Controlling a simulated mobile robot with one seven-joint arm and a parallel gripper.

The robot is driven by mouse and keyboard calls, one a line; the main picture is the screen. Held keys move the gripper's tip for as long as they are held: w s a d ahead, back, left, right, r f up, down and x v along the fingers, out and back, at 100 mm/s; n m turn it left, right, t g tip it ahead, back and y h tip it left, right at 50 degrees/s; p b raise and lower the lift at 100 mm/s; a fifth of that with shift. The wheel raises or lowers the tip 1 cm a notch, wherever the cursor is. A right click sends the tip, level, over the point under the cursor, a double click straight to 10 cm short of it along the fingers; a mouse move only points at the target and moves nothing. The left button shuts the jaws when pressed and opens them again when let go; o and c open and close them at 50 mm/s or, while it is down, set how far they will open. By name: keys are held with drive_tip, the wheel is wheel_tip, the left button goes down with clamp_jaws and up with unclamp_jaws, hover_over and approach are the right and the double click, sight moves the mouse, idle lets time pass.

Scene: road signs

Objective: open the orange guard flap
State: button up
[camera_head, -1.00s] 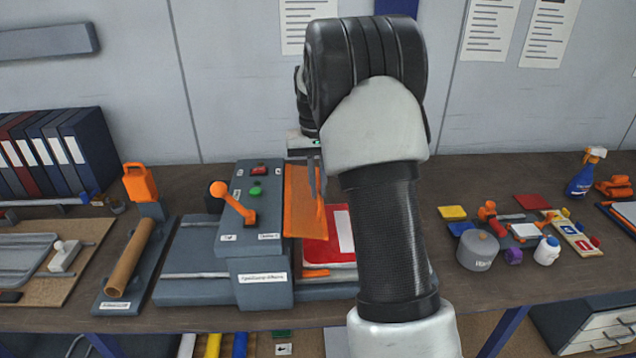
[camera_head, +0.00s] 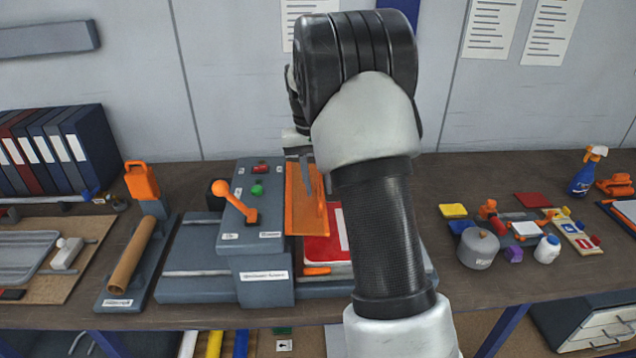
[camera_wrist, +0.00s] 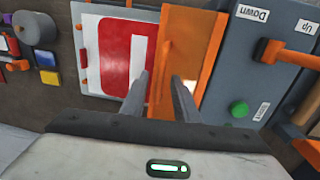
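The orange guard flap (camera_head: 306,208) is a flat panel on the right side of the grey machine (camera_head: 265,262), beside a red and white sign (camera_head: 334,250). It also fills the upper middle of the wrist view (camera_wrist: 205,55), with a raised orange handle (camera_wrist: 167,48) near its sign-side edge. My gripper (camera_wrist: 162,74) is open, with its two fingers apart on either side of the handle's line. I cannot tell whether they touch it. In the head view my arm hides part of the sign, and one finger shows before the flap's upper part.
An orange lever (camera_head: 236,202), a green button (camera_head: 257,189) and a red button (camera_head: 261,169) sit on the machine left of the flap. A grey pot (camera_head: 478,250) and small coloured parts stand to the right. Bare bench (camera_head: 480,295) lies at front right.

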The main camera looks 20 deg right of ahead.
wheel_tip(320, 180, up, 17)
drive_tip(key=a+p, duration=0.1)
drive_tip(key=shift+w+a+r, duration=0.15)
drive_tip(key=shift+w+a, duration=0.1)
drive_tip(key=shift+a, duration=0.1)
idle(0.4)
